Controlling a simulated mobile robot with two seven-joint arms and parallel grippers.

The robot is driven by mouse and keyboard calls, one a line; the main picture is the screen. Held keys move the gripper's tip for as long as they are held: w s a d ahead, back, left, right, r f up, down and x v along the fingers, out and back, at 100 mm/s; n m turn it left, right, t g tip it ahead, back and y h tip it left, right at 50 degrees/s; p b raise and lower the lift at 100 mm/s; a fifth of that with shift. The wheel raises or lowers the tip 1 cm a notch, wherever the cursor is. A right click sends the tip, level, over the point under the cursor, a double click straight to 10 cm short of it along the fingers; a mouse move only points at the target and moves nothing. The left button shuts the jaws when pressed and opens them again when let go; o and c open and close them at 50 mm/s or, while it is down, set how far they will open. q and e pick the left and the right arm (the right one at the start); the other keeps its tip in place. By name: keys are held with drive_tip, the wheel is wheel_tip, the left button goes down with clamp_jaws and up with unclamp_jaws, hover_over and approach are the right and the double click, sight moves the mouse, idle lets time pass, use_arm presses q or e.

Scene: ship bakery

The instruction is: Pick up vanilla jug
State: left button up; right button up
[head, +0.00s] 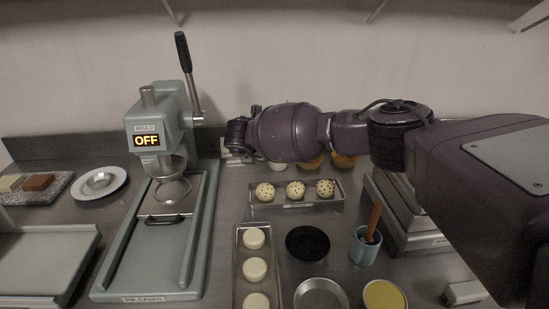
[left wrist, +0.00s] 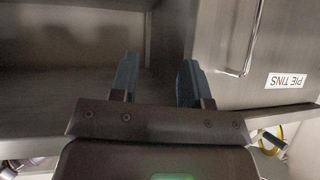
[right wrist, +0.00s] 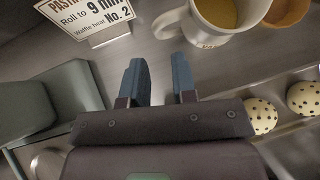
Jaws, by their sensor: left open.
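A white jug (right wrist: 208,38) with yellow liquid inside stands at the top of the right wrist view, its handle (right wrist: 166,22) pointing left; I take it for the vanilla jug. Faint lettering on its side is too small to read. My right gripper (right wrist: 158,78) is open and empty, its fingertips short of the handle and not touching it. In the head view a white piece of the jug (head: 277,167) shows below my right arm, which hides the rest. My left gripper (left wrist: 158,75) is open and empty in its wrist view, away from the jug.
A printed sign (right wrist: 88,18) stands left of the jug. Orange bowls (head: 311,163) are to its right. A tray of speckled balls (head: 296,204) lies in front. The pie press (head: 160,190) stands left. A "PIE TINS" cabinet (left wrist: 235,50) is near my left gripper.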

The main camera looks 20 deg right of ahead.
sight(278, 166)
drive_tip(key=shift+w+d+f, duration=0.1)
drive_tip(key=shift+w, duration=0.05)
drive_tip(key=b+x, duration=0.1)
drive_tip(key=x, duration=0.3)
drive_tip(key=shift+w+f+b, duration=0.15)
drive_tip(key=shift+b, duration=0.25)
drive_tip(key=shift+w+d+f, duration=0.15)
drive_tip(key=shift+w+f, duration=0.05)
drive_tip(key=shift+w, duration=0.05)
drive_tip(key=shift+r, duration=0.15)
clamp_jaws()
use_arm(q)
drive_tip(key=shift+w+d+f, duration=0.25)
drive_tip(key=shift+w+f, duration=0.05)
drive_tip(key=shift+f, duration=0.4)
use_arm(e)
drive_tip(key=shift+w, duration=0.1)
